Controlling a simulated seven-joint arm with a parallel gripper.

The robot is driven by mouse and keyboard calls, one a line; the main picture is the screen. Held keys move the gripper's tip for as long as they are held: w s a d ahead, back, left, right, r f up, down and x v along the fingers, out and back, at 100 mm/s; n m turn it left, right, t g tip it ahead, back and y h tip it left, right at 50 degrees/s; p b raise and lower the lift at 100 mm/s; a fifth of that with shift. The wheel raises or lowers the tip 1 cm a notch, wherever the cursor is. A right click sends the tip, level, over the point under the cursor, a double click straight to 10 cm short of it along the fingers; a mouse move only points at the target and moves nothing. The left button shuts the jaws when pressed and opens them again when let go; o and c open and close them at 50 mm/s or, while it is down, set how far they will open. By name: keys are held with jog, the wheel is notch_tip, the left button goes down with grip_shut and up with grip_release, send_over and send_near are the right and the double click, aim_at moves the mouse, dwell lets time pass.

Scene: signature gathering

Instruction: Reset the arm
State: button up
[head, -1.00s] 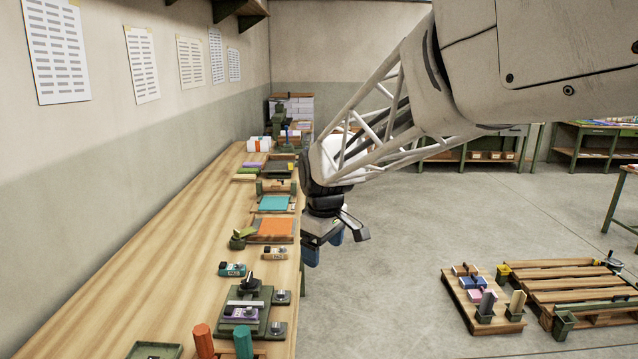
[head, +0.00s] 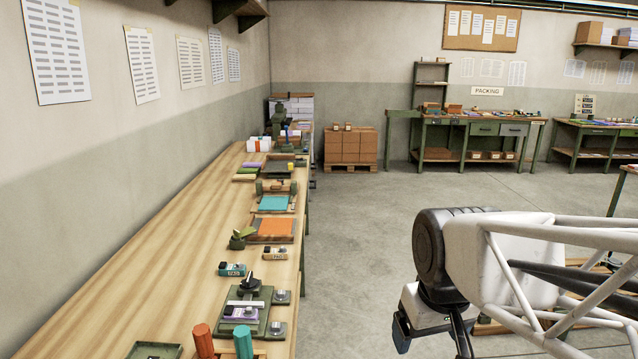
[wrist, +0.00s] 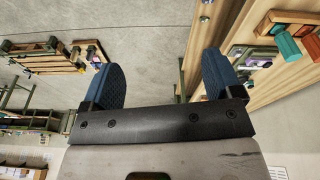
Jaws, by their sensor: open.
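My gripper (head: 430,335) hangs at the lower right of the head view, off the bench's right edge, over the concrete floor. In the wrist view my gripper (wrist: 160,85) shows two blue padded fingers set wide apart. It is open, and nothing is between the fingers but floor and the bench edge behind.
The long wooden bench (head: 165,255) runs along the left wall, with an orange pad (head: 272,229), a teal pad (head: 274,203), stamps and red and green cylinders on it. A pallet of boxes (head: 350,147) stands behind. Pallets (wrist: 50,63) show in the wrist view.

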jog(key=s+d+f+m, duration=0.2)
jog(key=s, duration=0.4)
jog(key=shift+s+f, duration=0.1)
dwell(1.0)
